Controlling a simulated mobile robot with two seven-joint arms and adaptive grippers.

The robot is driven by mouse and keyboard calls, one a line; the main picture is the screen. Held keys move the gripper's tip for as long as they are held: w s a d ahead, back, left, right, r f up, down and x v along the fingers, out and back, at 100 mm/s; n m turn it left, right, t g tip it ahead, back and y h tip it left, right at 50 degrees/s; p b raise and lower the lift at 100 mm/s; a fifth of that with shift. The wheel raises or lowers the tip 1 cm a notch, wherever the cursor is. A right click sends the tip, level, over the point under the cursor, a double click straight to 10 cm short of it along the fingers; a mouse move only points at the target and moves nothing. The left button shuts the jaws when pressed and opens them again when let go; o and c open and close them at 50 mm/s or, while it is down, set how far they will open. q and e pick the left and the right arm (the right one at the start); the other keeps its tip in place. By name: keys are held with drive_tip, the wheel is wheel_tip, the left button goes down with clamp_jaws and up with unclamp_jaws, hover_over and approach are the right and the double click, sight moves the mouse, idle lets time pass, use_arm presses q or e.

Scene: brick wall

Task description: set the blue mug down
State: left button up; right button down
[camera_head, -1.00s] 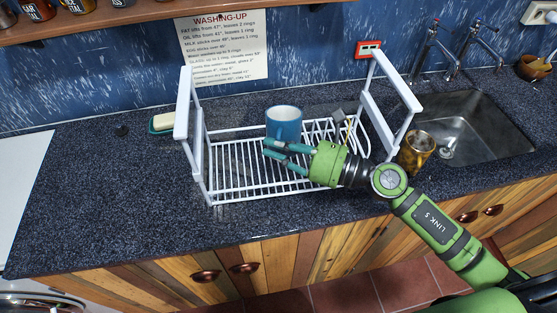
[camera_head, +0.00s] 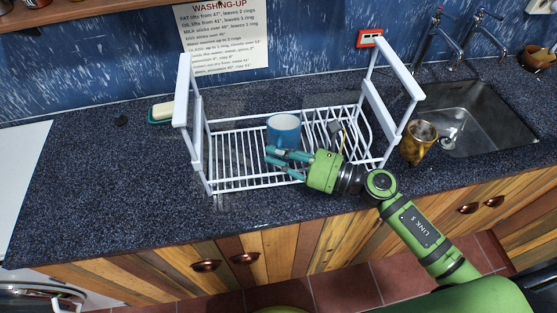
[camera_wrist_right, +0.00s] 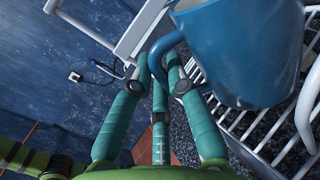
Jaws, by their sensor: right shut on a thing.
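The blue mug (camera_head: 284,131), pale inside, is upright over the middle of the white dish rack (camera_head: 199,160). Its bottom is low near the rack's wires, partly behind my fingers, and I cannot tell if it touches them. My right gripper (camera_head: 270,156) reaches in from the right, in front of the mug. In the right wrist view the teal fingers (camera_wrist_right: 158,66) are closed around the handle of the mug (camera_wrist_right: 240,50). My left gripper is not in view.
The rack's tall side frames rise left and right of the mug. A gold-brown mug (camera_head: 418,142) stands right of the rack, beside the sink (camera_head: 490,125). Soap in a green dish (camera_head: 160,113) lies left. The dark counter (camera_head: 100,190) is clear at the left.

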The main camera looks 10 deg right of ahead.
wheel_tip(320, 180, down, 2)
drive_tip(key=shift+f, duration=0.1)
drive_tip(key=shift+f, duration=0.25)
drive_tip(key=c, duration=1.2)
unclamp_jaws()
drive_tip(key=shift+d, duration=0.1)
